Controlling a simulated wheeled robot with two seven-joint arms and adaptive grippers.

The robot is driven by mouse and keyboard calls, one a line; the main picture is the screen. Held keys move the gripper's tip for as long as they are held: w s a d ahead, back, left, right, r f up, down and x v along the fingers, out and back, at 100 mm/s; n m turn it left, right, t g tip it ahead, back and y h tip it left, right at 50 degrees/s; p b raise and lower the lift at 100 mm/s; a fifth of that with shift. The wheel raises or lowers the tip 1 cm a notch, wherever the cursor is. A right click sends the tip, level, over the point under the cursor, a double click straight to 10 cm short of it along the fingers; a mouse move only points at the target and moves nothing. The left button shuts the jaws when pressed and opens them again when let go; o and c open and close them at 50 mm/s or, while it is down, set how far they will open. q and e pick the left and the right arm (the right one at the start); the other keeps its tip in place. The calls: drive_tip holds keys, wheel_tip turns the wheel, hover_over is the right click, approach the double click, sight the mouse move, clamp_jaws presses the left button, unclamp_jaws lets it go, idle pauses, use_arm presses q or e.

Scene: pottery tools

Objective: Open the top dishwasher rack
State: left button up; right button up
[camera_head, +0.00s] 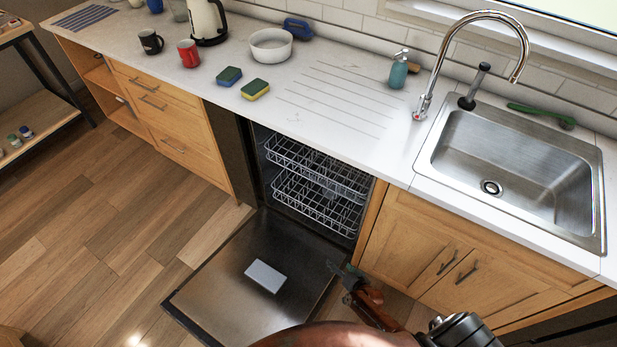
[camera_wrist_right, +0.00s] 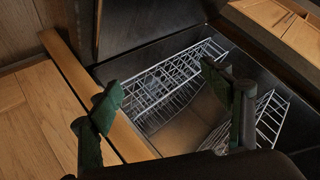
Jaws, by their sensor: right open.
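The dishwasher door (camera_head: 225,285) is folded down flat in the head view. Inside the dark cavity, the top rack (camera_head: 315,165) sits above the bottom rack (camera_head: 310,203); both are white wire and appear pushed in. My right gripper (camera_head: 345,277) is above the right edge of the open door, in front of and below the racks, touching neither. In the right wrist view its green fingers (camera_wrist_right: 160,82) are spread apart with nothing between them. Two wire racks (camera_wrist_right: 165,85) show beyond them; I cannot tell which is the top one there. My left gripper is not in view.
The countertop (camera_head: 330,75) overhangs the racks, with two sponges (camera_head: 229,76), a red mug (camera_head: 189,54) and a white bowl (camera_head: 270,45) on it. The sink cabinet (camera_head: 450,250) stands right of the opening. Floor left of the door is clear.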

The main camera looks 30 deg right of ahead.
drive_tip(key=w+d+r+m+t+h+b, duration=0.1)
drive_tip(key=w+r+m+t, duration=0.1)
drive_tip(key=w+r, duration=0.35)
drive_tip(key=w+r+m+t+b, duration=0.2)
drive_tip(key=w+r+m, duration=0.1)
drive_tip(key=w, duration=0.6)
drive_tip(key=m+t+h+b, duration=0.2)
drive_tip(key=m+h+b, duration=0.15)
drive_tip(key=m, duration=0.45)
approach(311, 175)
drive_tip(key=x, duration=0.4)
drive_tip(key=shift+y, duration=0.25)
drive_tip(key=b+x, duration=0.1)
drive_tip(key=x, duration=0.1)
drive_tip(key=b+x, duration=0.1)
drive_tip(key=x, duration=0.2)
drive_tip(key=shift+w+d+f+b, duration=0.2)
drive_tip(key=shift+w+f+b, duration=0.05)
drive_tip(key=shift+b, duration=0.1)
drive_tip(key=shift+w+d+r, duration=0.1)
drive_tip(key=shift+w, duration=0.25)
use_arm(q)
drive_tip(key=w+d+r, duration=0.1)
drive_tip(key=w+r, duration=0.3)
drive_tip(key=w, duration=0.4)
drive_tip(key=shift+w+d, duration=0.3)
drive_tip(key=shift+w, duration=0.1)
use_arm(e)
drive_tip(key=shift+c, duration=0.2)
